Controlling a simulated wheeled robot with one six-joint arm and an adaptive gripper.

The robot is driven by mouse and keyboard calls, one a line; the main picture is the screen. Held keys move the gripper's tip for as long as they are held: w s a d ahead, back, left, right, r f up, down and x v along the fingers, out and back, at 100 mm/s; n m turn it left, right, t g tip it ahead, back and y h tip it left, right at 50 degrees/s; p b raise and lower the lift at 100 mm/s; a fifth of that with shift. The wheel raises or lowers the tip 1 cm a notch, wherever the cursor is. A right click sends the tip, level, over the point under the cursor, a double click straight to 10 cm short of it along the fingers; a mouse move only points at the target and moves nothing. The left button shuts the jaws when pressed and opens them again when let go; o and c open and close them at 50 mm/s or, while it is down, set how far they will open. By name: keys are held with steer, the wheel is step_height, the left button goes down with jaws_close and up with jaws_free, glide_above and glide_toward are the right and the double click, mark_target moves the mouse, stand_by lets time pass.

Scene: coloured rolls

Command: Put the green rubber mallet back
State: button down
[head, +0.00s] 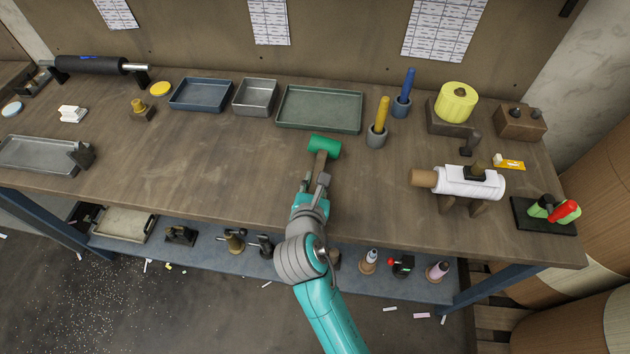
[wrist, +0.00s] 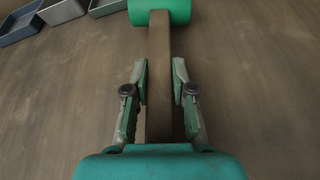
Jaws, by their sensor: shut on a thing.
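The green rubber mallet (head: 324,146) is at the middle of the workbench, its green head pointing away from me and its wooden handle toward me. In the wrist view the mallet's head (wrist: 158,12) is at the top and the brown handle (wrist: 159,70) runs down between the fingers. My gripper (head: 318,183) is shut on the handle, a finger on each side; it also shows in the wrist view (wrist: 160,95). I cannot tell whether the mallet touches the bench top. An empty green tray (head: 320,127) lies just beyond the mallet's head.
A blue tray (head: 201,108) and a grey tray (head: 255,112) stand left of the green one. Right are grey cups with a yellow handle (head: 382,112) and a blue handle (head: 407,84), and a white roll (head: 455,182) on a stand. The bench (head: 210,165) is clear left of my gripper.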

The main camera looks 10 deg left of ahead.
steer(key=shift+f, duration=0.3)
steer(key=shift+c, duration=2)
jaws_free()
steer(key=shift+f, duration=0.1)
steer(key=shift+s, duration=0.1)
steer(key=shift+v, duration=2.85)
